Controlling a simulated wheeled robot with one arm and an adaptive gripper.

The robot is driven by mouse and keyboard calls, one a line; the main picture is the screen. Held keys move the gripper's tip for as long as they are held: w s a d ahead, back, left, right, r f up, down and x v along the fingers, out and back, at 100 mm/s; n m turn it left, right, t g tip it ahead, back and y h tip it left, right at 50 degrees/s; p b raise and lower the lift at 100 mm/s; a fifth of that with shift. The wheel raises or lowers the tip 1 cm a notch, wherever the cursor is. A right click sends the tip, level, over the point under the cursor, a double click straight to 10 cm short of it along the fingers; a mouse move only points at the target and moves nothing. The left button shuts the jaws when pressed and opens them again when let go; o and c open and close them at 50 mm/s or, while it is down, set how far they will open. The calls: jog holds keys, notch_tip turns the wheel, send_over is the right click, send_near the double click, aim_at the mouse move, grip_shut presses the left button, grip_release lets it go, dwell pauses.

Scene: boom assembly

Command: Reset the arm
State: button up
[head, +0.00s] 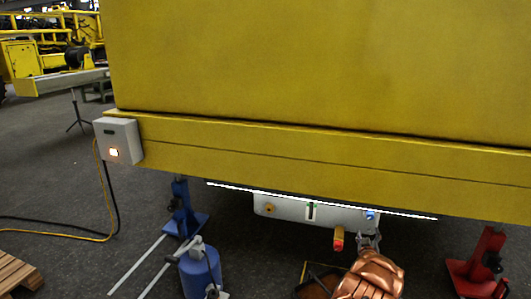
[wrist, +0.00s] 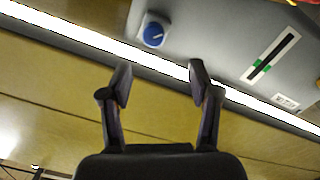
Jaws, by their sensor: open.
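My gripper (head: 369,241) is in the head view at the lower right of the pale panel (head: 290,208), just below the blue knob (head: 370,215). My copper-coloured arm rises to it from the bottom edge. In the wrist view my gripper (wrist: 160,76) is open, with nothing between its two dark fingers. The blue knob also shows in the wrist view (wrist: 154,34), beyond the fingertips and apart from them, with a white pointer mark on it.
A yellow boom (head: 320,70) fills the upper head view. A red-and-yellow handle (head: 338,239) hangs under the panel, left of my gripper. A white light strip (head: 320,198) runs along the panel. Blue (head: 182,210) and red (head: 485,260) stands flank the area.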

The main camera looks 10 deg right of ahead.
jog(key=w+a+r+m+g+y, duration=0.1)
jog(key=a+r+g+y, duration=0.15)
jog(key=a, duration=0.75)
jog(key=w+a+r+g+y, duration=0.1)
jog(key=a+r+y, duration=0.25)
jog(key=a, duration=0.75)
jog(key=s+a+r+n+g+y, duration=0.1)
jog(key=s+a+r+g+y, duration=0.1)
jog(key=s+a+r, duration=0.35)
jog(key=s+a+r+n+g+y, duration=0.1)
jog(key=s+a+r+g+y, duration=0.15)
jog(key=s+a, duration=0.5)
jog(key=s+a+r+g, duration=0.2)
jog(key=s, duration=0.6)
jog(key=s+a+r+g, duration=0.2)
jog(key=s+a+r, duration=0.1)
jog(key=s, duration=0.5)
jog(key=s+d+r+m+g+h, duration=0.1)
jog(key=s+d+g+h, duration=0.15)
jog(key=s, duration=1.35)
jog(key=s+d+r+g+h, duration=0.15)
jog(key=s+d+g, duration=0.25)
jog(key=s, duration=1.3)
notch_tip(320, 180, up, 26)
jog(key=s+p, duration=0.1)
jog(key=p, duration=2.3)
jog(key=shift+s+t+y, duration=0.35)
jog(key=shift+s+y, duration=0.05)
jog(key=shift+y, duration=0.05)
